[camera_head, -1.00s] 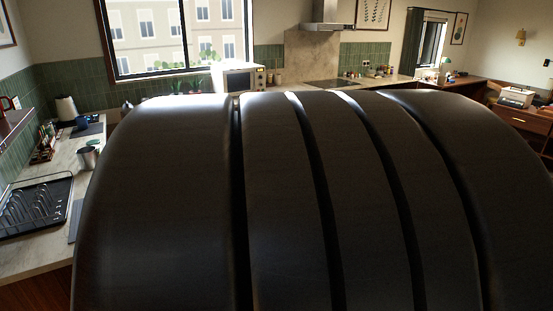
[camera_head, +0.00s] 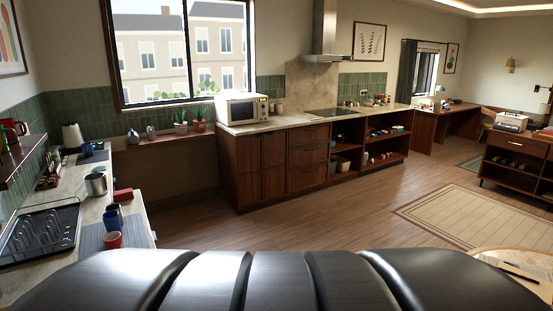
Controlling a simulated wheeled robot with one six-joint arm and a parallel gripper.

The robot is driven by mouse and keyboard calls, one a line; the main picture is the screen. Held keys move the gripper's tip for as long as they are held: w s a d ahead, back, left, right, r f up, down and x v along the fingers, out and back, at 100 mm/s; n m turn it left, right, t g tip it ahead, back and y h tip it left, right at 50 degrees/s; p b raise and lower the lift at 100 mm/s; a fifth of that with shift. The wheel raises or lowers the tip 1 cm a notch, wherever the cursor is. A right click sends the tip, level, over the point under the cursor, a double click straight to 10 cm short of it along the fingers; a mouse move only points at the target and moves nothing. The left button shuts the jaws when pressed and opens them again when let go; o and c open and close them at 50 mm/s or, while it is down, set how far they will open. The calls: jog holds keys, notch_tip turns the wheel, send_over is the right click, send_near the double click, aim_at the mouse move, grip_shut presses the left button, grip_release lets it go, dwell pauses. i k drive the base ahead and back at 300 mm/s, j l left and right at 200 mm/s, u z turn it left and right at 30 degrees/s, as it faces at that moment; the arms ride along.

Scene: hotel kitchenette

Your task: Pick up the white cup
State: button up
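I cannot make out a white cup in the head view. On the left counter (camera_head: 60,262) stand a red cup (camera_head: 113,241) and, just behind it, a blue cup (camera_head: 112,218). A grey metal canister or mug (camera_head: 96,184) stands farther back. A red mug (camera_head: 17,127) sits on the wall shelf at the left edge. A whitish kettle-like object (camera_head: 73,136) stands in the far left corner. My gripper is not in view. A dark ribbed part of my own body fills the bottom of the view.
A black dish rack (camera_head: 45,233) takes up the near left counter. A white microwave (camera_head: 241,108) stands on the back counter, left of the hob (camera_head: 335,113). Open wooden floor (camera_head: 330,205) lies in the middle. A round light table (camera_head: 515,265) is at the lower right.

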aim_at(114, 244)
jog(key=k+l, duration=0.15)
jog(key=u, duration=1.3)
jog(key=i+j+u, duration=0.1)
jog(key=i+u, duration=0.2)
jog(key=i, duration=1.2)
